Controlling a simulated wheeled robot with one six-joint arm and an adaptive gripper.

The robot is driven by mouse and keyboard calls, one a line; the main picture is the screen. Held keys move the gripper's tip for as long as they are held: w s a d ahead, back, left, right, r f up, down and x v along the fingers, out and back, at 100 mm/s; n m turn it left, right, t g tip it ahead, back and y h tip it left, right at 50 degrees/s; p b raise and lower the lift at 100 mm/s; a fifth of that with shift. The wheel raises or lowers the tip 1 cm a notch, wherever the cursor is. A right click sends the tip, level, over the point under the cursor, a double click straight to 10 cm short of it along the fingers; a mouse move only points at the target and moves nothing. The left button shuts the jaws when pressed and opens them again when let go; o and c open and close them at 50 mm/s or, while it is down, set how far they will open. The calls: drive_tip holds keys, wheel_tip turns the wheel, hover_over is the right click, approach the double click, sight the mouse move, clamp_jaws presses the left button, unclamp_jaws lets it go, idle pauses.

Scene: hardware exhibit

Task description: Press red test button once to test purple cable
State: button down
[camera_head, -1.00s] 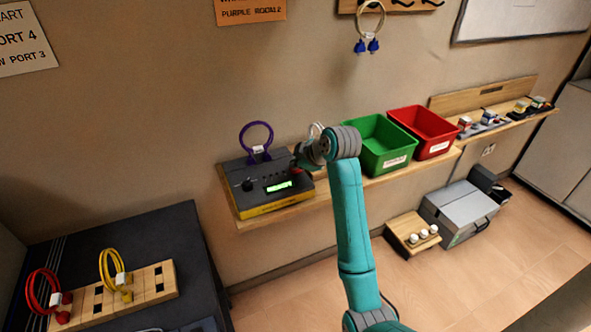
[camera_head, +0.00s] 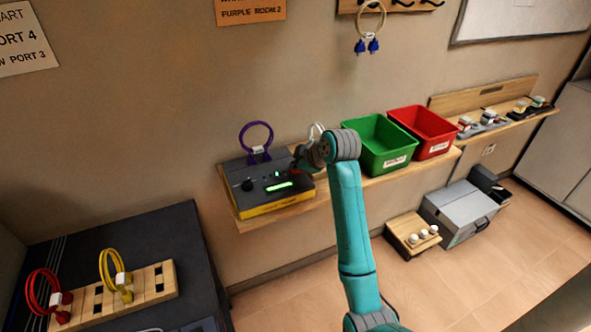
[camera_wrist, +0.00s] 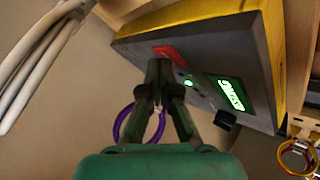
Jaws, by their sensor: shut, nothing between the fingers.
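The test box (camera_head: 262,200) is dark grey with a yellow base and sits on the wooden wall shelf. The purple cable (camera_head: 257,134) stands as a loop at its back edge; part of it shows behind my fingers in the wrist view (camera_wrist: 122,122). The box's display (camera_wrist: 228,93) is lit green with text I cannot read, and a small green light (camera_wrist: 188,83) glows beside it. My gripper (camera_wrist: 160,64) is shut and empty, its tips at the red test button (camera_wrist: 168,51), partly hiding it. I cannot tell whether they touch.
Green (camera_head: 378,142) and red (camera_head: 424,130) bins stand right of the box on the shelf. Red (camera_head: 42,290) and yellow (camera_head: 112,268) cables stand on a wooden rack at lower left. A white cable (camera_wrist: 40,65) hangs near my gripper.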

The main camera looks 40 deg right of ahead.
sight(297, 172)
drive_tip(key=shift+r, duration=0.85)
drive_tip(key=shift+r, duration=0.1)
drive_tip(key=shift+r, duration=2.4)
